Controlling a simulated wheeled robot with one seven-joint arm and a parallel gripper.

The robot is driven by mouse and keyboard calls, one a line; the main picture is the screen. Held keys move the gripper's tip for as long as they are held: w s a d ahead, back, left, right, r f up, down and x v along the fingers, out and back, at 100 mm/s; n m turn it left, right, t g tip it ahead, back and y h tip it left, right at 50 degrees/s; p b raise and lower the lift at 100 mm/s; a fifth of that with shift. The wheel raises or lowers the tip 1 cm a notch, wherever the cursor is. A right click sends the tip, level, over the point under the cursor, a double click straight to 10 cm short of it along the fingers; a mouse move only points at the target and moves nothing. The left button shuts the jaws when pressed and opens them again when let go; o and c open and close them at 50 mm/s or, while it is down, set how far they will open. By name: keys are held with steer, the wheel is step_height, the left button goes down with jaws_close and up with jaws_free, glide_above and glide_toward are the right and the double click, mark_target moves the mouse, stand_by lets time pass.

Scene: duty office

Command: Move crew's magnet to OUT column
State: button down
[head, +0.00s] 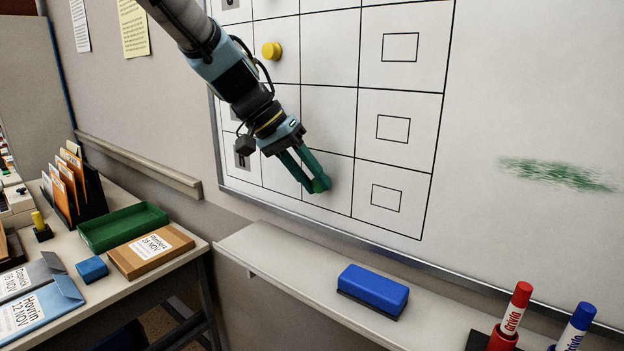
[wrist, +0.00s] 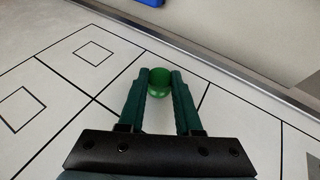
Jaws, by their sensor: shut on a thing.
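My gripper (head: 315,185) is at the lowest visible row of the whiteboard grid (head: 329,120), in front of the cell just left of the column of drawn rectangles. It is shut on a round green magnet (wrist: 159,82), which sits between the fingertips in the wrist view. In the head view the fingers mostly hide this magnet. I cannot tell whether it touches the board. A yellow magnet (head: 271,50) is on the board higher up, one column further left. No column headings are in view, so I cannot read which column is OUT.
A ledge (head: 285,262) juts out below the board, carrying a blue eraser (head: 373,290), a red marker (head: 512,315) and a blue marker (head: 575,328). A desk at left holds a green tray (head: 122,226) and folders. The board's right side is bare except for a green smudge (head: 558,174).

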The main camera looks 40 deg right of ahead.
steer(key=shift+d, duration=0.15)
steer(key=c, duration=0.5)
jaws_free()
steer(key=b+v, duration=0.2)
steer(key=v, duration=0.9)
steer(key=shift+f, duration=0.1)
